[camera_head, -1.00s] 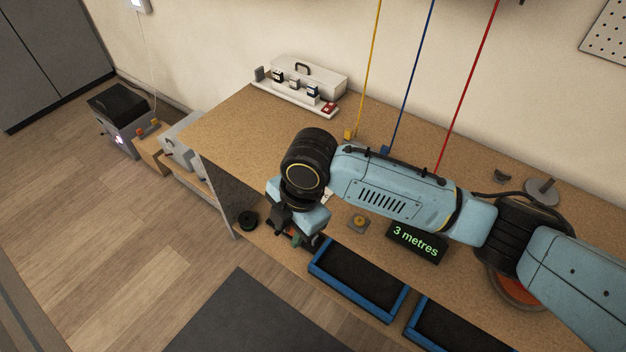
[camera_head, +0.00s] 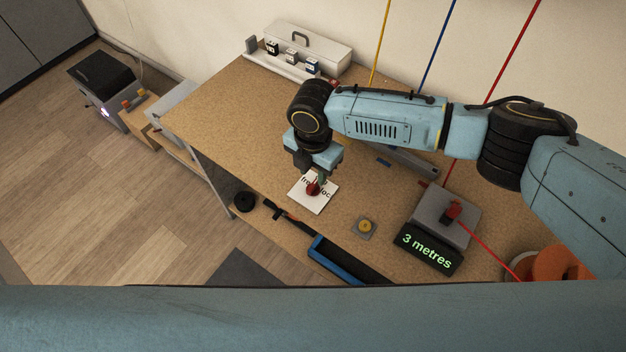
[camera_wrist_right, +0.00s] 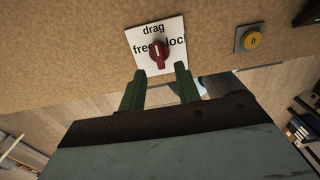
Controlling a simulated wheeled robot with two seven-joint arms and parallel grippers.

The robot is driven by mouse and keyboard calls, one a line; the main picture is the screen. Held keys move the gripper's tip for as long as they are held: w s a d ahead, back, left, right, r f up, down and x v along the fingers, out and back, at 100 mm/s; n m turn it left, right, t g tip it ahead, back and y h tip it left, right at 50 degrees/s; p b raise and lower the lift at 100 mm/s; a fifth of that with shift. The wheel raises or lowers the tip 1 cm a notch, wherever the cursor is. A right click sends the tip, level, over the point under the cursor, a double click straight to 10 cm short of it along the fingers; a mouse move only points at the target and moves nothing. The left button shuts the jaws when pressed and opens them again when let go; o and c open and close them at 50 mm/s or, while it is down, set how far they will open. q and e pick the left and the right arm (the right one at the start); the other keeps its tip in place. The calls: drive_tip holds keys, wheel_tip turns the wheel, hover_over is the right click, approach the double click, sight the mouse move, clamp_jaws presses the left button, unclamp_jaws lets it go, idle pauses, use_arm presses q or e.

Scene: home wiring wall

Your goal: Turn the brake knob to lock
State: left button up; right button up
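The red brake knob (camera_wrist_right: 158,54) sits on a white card (camera_wrist_right: 142,38) marked "drag" above, "free" at left and "lock" at right. In the right wrist view its bar stands roughly upright, its pale mark towards "drag". The knob (camera_head: 313,188) and card (camera_head: 305,200) also show in the head view, partly covered by my gripper. My right gripper (camera_wrist_right: 159,70) is open, its two green fingers apart, tips just short of the knob, one towards each side; I see no contact. It also shows in the head view (camera_head: 319,177). My left gripper is not in view.
A yellow button (camera_head: 365,226) sits right of the card. Further right are the "3 metres" display (camera_head: 429,251), a grey device (camera_head: 443,215) with a red wire, and an orange spool (camera_head: 562,262). A blue-edged tray (camera_head: 335,258) lies at the front edge.

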sight(313, 185)
wheel_tip(313, 185, down, 5)
drive_tip(key=shift+w+r+b, duration=0.1)
drive_tip(key=shift+b, duration=0.25)
drive_tip(key=shift+f, duration=0.2)
drive_tip(key=shift+c, duration=0.8)
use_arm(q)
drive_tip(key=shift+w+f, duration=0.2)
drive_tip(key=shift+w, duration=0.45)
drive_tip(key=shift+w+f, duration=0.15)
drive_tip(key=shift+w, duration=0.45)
use_arm(e)
clamp_jaws()
